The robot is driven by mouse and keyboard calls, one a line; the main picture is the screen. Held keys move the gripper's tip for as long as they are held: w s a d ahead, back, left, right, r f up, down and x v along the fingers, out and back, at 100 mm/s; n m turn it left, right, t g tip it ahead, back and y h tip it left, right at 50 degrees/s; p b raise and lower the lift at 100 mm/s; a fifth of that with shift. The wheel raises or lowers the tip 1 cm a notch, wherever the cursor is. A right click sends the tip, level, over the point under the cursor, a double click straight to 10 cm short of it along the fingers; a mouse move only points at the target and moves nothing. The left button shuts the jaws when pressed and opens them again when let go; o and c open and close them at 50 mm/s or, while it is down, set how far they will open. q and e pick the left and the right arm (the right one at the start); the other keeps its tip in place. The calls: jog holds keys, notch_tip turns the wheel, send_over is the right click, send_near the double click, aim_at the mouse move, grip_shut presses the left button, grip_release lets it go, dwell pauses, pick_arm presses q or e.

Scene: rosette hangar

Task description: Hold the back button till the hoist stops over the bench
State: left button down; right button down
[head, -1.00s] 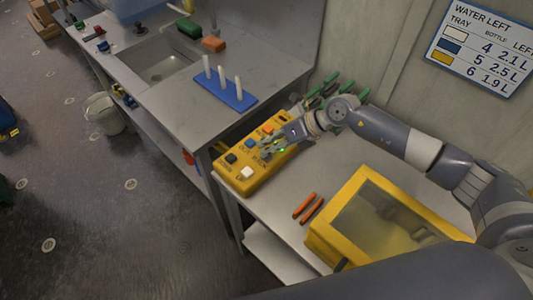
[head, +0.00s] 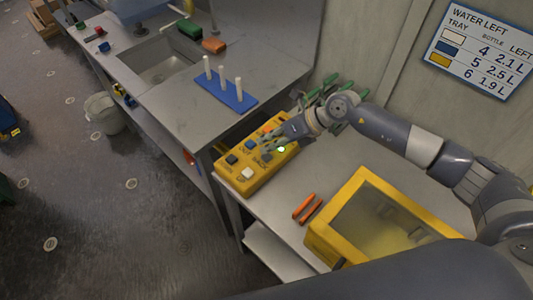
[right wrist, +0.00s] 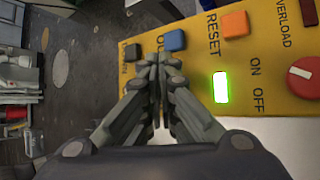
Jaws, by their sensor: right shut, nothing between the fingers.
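The yellow control box (head: 240,182) lies on the near table, with black, white, blue and orange buttons. In the right wrist view, the box (right wrist: 260,60) has a lit green lamp (right wrist: 220,87), a blue button (right wrist: 174,40), an orange reset button (right wrist: 235,24) and a red knob (right wrist: 302,75). My right gripper (head: 266,152) is shut and empty, its fingertips (right wrist: 158,62) down at the box by the BACK label. They hide the back button; I cannot tell how far it is pressed. The hoist is not clearly visible. My left gripper is not in view.
A bench (head: 190,118) with a sink and a blue peg stand (head: 226,92) is beyond the box. A pale blue object (head: 138,10) is cut off at the top edge. Orange-handled pliers (head: 307,208) and a yellow case (head: 330,240) lie right of the box.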

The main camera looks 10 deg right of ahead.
jog(key=shift+r+p, duration=1.9)
jog(key=shift+r, duration=0.65)
jog(key=shift+a, duration=0.1)
